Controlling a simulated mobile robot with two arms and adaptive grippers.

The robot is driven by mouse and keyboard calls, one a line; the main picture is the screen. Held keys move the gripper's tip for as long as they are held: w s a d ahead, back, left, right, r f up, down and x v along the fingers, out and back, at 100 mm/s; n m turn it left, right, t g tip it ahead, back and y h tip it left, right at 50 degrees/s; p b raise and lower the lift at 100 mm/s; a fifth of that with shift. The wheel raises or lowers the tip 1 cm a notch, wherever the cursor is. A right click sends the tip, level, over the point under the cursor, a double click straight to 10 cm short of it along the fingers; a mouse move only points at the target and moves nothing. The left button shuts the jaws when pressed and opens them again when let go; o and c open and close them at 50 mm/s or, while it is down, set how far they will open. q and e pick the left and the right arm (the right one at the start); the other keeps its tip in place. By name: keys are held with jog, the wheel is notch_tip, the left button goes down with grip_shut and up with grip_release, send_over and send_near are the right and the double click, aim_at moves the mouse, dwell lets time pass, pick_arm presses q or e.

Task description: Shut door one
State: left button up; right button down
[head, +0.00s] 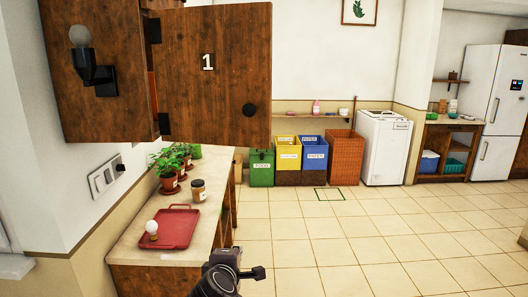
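Door one (212,70) is a brown wooden cabinet door with a white "1" and a round black knob (249,110) near its lower right. It stands open, swung out from the wall cabinet (105,112) at upper left, with black hinges on its left edge. A thin strip of the cabinet's inside shows by the hinges. My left gripper (245,272) is at the bottom centre, well below the door and apart from it. Its fingers are too foreshortened to judge their gap. My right gripper is out of view.
A counter (133,240) below the door holds a red tray (178,229) with a bulb, a jar (198,190) and potted plants (170,183). A wall lamp (88,65) is on the cabinet's side. Bins (287,155) stand behind; the tiled floor at right is clear.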

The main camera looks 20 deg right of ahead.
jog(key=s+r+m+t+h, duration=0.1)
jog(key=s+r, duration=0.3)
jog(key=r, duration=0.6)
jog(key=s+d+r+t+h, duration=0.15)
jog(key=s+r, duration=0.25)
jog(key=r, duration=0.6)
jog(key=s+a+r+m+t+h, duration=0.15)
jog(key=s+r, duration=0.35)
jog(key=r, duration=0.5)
jog(key=p, duration=0.4)
send_near(268, 145)
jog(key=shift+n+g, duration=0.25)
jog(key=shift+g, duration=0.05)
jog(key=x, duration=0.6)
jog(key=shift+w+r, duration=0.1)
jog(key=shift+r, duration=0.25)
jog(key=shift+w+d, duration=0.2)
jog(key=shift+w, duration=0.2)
pick_arm(q)
jog(key=w+r, duration=0.1)
jog(key=w+d+r, duration=0.1)
jog(key=r, duration=0.2)
jog(key=shift+w+d, duration=0.3)
jog(key=shift+w, duration=0.1)
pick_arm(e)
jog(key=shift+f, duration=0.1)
